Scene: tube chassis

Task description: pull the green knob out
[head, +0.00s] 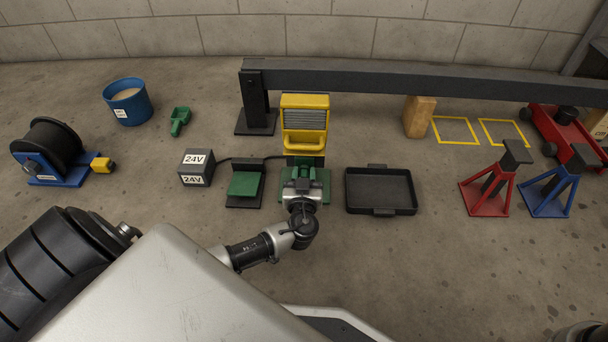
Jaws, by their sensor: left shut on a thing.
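My left gripper (304,168) reaches in from the lower left to the green unit (322,188) below the yellow lamp. It is shut on the green knob, which the jaws and wrist mostly hide. I cannot tell how far out the knob stands. My right gripper is not in view.
A yellow lamp (304,120) stands just behind the gripper. A green-topped pad (245,184) and a 24V box (196,168) lie to the left, a black tray (381,207) to the right. Red (486,192) and blue (548,193) stands are farther right. A dark beam (420,80) runs behind.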

